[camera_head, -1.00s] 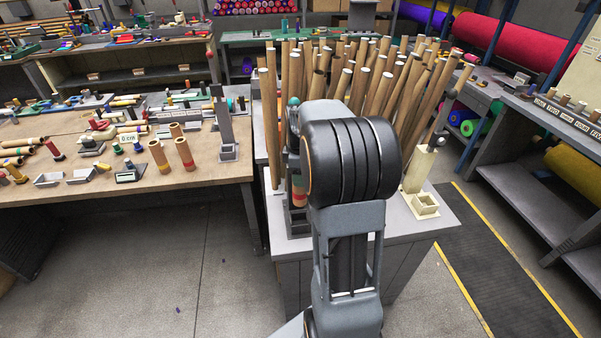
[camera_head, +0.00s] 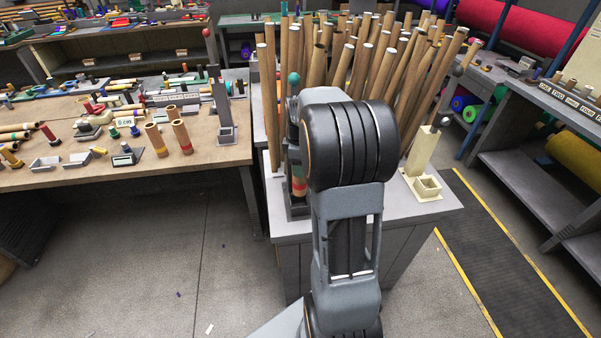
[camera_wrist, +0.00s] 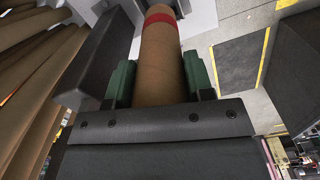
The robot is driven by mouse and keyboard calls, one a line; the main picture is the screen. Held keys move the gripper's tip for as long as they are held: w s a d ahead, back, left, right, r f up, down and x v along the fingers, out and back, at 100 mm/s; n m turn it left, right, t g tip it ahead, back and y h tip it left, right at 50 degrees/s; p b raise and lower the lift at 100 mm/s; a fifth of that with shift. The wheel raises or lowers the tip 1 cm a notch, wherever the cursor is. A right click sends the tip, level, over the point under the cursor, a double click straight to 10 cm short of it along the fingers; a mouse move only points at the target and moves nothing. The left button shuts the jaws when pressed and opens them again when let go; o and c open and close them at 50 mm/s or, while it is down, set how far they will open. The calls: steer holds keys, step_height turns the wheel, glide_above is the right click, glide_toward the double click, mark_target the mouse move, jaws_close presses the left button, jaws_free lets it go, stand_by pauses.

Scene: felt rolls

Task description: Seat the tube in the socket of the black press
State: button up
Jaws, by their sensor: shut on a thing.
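The tube is brown cardboard with a red band near its far end. In the wrist view the tube (camera_wrist: 160,62) runs away from me between the green finger pads of my gripper (camera_wrist: 160,82), which is shut on it. In the head view the banded part of the tube (camera_head: 299,170) shows just left of my arm, at the black press. The black press (camera_head: 296,211) stands at the cabinet's front left, with a teal knob (camera_head: 293,79) on top. A dark bar of it appears beside the tube in the wrist view. My arm hides the gripper in the head view. I cannot tell whether the tube's end is inside the socket.
A cream press (camera_head: 424,183) stands at the cabinet's right. Many tall cardboard tubes (camera_head: 345,70) crowd behind my arm.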

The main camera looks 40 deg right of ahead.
mark_target(301, 185)
stand_by(0.4)
steer(key=shift+f+b, duration=1.15)
steer(key=shift+f, duration=0.55)
steer(key=shift+f+b, duration=2)
steer(key=shift+f, duration=0.85)
stand_by(1.7)
steer(key=o, duration=1.1)
steer(key=shift+c, duration=0.9)
steer(key=shift+r, duration=0.15)
